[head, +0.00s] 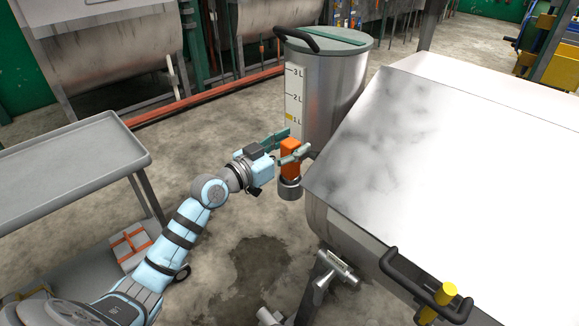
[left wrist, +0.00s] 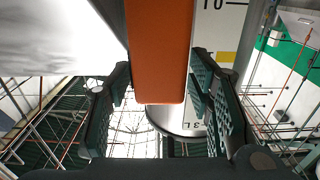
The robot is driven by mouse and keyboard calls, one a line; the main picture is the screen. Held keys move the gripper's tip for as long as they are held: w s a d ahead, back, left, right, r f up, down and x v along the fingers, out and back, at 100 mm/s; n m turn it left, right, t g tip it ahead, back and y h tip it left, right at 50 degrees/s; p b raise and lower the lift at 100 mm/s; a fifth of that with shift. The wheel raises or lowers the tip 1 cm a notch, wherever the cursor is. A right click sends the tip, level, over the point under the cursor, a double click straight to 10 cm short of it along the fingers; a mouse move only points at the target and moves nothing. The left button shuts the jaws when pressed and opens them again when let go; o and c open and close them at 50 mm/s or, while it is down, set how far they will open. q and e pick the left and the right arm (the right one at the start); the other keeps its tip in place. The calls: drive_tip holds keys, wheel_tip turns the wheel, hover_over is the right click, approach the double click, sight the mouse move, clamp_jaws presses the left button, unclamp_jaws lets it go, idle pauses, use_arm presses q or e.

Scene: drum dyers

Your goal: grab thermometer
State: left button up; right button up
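An orange upright block (head: 290,158), which may be the thermometer's body, stands in front of the steel measuring tank (head: 337,95); I cannot tell its kind for sure. A short grey metal cylinder (head: 290,188) is just below it. My left gripper (head: 285,145) reaches it from the left, with one finger on each side. In the left wrist view the orange block (left wrist: 160,55) lies between the two dark fingers (left wrist: 163,88). Narrow gaps seem to show beside it, so the fingers look open around it. My right gripper is not in view.
A large steel drum housing (head: 420,135) with a black handle (head: 425,290) and a yellow knob (head: 445,293) fills the right. A grey cart (head: 70,160) stands on the left. Bare concrete floor (head: 200,130) lies between them, with a dark wet patch.

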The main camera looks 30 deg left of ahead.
use_arm(q)
clamp_jaws()
